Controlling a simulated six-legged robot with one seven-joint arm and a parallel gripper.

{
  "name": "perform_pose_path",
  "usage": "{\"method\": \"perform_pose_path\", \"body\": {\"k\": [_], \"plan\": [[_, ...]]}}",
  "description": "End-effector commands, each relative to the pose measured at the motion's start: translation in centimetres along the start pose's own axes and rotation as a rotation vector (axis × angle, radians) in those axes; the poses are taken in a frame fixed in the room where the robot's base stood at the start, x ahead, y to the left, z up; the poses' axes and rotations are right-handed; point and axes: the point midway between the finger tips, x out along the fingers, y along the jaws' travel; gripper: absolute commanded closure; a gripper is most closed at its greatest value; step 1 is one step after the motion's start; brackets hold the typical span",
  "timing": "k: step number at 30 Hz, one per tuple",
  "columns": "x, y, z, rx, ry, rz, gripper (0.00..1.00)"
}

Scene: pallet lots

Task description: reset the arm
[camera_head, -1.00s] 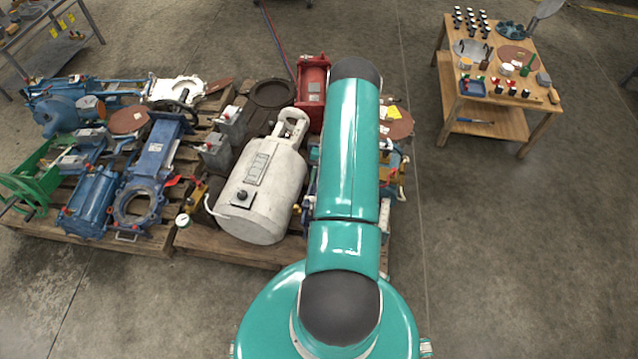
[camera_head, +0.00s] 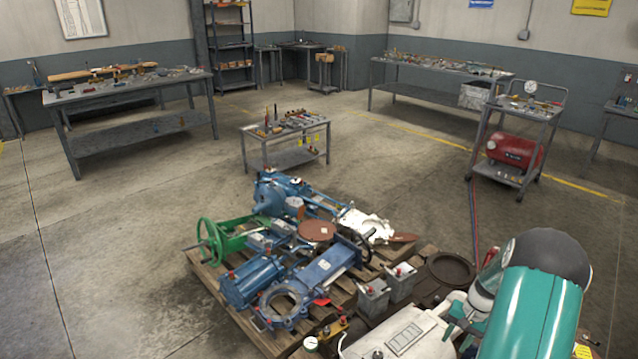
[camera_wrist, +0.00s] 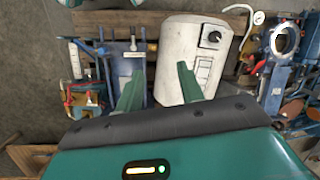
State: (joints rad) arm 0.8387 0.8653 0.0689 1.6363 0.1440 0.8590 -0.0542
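My gripper (camera_wrist: 159,72) shows in the wrist view with its two green fingers apart and nothing between them. It is open. Beyond the fingers lies a white tank (camera_wrist: 188,35) with a black knob and a label plate. My teal arm with its dark elbow shows at the lower right of the head view and covers part of the loaded pallet.
A wooden pallet (camera_head: 253,332) carries blue valves (camera_head: 325,272), a green handwheel (camera_head: 212,241) and the white tank (camera_head: 400,338). A small tool table (camera_head: 285,158) stands behind it. A cart (camera_head: 503,178) holds a red compressor (camera_head: 515,150). The floor at left is clear.

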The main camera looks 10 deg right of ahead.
Motion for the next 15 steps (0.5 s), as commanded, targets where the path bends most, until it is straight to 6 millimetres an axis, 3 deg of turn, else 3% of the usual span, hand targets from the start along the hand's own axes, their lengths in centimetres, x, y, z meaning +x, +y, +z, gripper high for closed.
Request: {"method": "perform_pose_path", "body": {"k": [1, 6, 15], "plan": [[-2.3, -1.9, 0.7, -0.037, 0.025, 0.014, 0.62], [-8.3, -7.1, 3.9, -0.144, 0.092, 0.051, 0.62], [-16.9, -14.7, 12.0, -0.326, 0.214, 0.095, 0.62]]}}
